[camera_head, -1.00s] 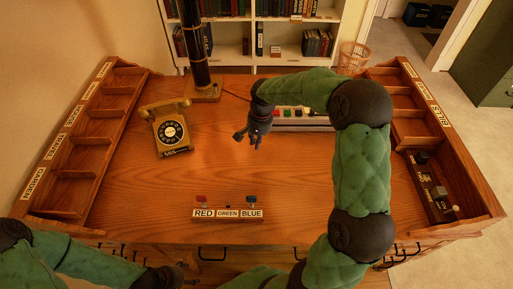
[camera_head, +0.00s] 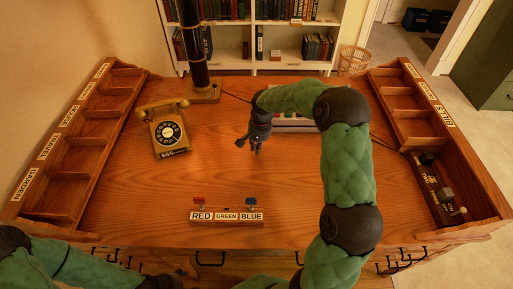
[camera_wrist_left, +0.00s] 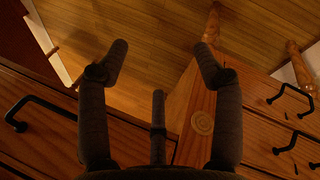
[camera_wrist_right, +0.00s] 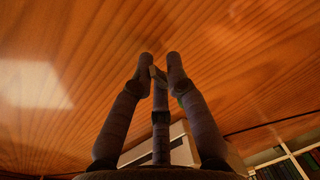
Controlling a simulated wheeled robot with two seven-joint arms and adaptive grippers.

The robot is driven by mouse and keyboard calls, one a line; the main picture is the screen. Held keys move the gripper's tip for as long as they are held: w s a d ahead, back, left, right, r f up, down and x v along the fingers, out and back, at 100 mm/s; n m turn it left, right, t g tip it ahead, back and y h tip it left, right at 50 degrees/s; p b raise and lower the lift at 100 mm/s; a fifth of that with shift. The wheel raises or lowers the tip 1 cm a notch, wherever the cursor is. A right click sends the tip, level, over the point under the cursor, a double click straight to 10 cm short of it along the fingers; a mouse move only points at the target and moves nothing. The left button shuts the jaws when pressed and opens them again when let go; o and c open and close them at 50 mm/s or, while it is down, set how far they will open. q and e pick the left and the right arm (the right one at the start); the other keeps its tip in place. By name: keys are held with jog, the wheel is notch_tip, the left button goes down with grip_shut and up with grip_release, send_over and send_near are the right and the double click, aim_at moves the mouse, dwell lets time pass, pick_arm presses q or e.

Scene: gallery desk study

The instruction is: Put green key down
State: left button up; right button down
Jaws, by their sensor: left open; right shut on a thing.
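My right gripper (camera_head: 255,147) hangs above the middle of the desk, in front of the button panel. In the right wrist view its fingertips (camera_wrist_right: 160,68) are closed together on a small thing, the green key (camera_wrist_right: 157,74), mostly hidden between the fingers. The key rack (camera_head: 228,222) labelled RED, GREEN, BLUE is at the desk's front. A red key (camera_head: 199,201) and a blue key (camera_head: 251,201) stand behind its end labels; no green key shows at the middle one. My left gripper (camera_wrist_left: 162,50) is open and empty by the desk's drawer fronts in the left wrist view.
A gold telephone (camera_head: 167,128) stands at the desk's left, and a lamp base (camera_head: 203,93) behind it. A button panel (camera_head: 300,126) is at the back, partly behind my right arm. Labelled compartments line both sides. Bare desktop lies between telephone and key rack.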

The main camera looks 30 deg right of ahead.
jog(key=shift+f, duration=0.1)
jog(key=shift+f, duration=0.1)
jog(key=c, duration=1.2)
grip_release()
jog(key=shift+c, duration=0.2)
notch_tip(320, 180, up, 12)
jog(key=d+p, duration=0.1)
jog(key=p, duration=0.3)
jog(key=shift+s, duration=0.45)
jog(key=shift+r+p, duration=0.25)
jog(key=shift+p, duration=0.1)
